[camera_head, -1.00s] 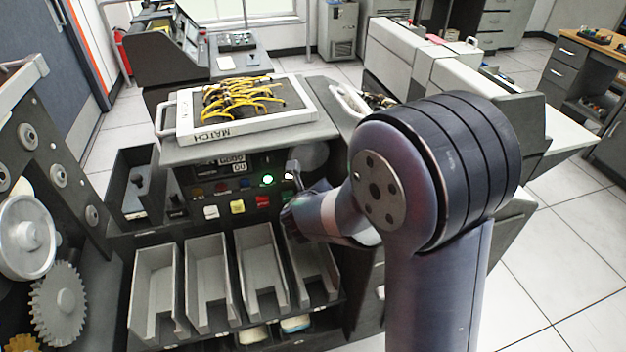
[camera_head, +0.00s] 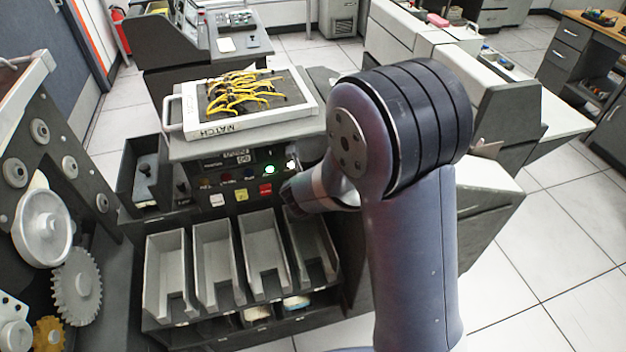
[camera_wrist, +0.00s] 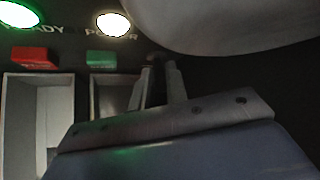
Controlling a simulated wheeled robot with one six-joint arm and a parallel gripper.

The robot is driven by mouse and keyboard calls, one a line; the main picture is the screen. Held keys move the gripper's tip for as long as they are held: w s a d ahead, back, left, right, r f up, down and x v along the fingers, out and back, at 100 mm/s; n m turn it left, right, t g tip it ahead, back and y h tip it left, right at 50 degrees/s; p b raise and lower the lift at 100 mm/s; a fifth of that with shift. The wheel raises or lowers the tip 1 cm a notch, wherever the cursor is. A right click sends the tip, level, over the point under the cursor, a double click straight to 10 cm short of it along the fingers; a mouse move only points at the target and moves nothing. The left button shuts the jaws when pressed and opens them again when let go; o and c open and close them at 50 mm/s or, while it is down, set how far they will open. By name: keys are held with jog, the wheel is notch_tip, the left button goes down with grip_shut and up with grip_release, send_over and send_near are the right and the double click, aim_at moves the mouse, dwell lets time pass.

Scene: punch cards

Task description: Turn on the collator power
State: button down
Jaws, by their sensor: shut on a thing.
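The collator (camera_head: 185,150) stands in the middle of the head view, with a dark control panel under its top. Its green READY lamp (camera_head: 269,169) and white POWER lamp (camera_head: 291,164) are lit; both also show at the top left of the wrist view, the POWER lamp (camera_wrist: 114,23) in full. My gripper (camera_wrist: 157,66) is right of and below the POWER lamp, its fingers close together at the panel. It is shut on a small dark part, seemingly the power switch, mostly hidden between the fingertips. In the head view my wrist hides the panel's right end.
A red button (camera_wrist: 33,57) and a green button (camera_wrist: 100,57) sit left of my fingers. Card bins (camera_head: 217,262) line the front below. A wired plugboard (camera_head: 190,118) lies on top. A large grey rounded shape (camera_wrist: 235,22) hangs close above right of my gripper.

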jog(key=c, duration=1.7)
grip_release()
jog(key=p+v, duration=0.2)
jog(key=v, duration=0.8)
jog(key=shift+s+r, duration=0.25)
jog(key=shift+s, duration=0.1)
jog(key=b+x, duration=0.2)
jog(key=x, duration=0.9)
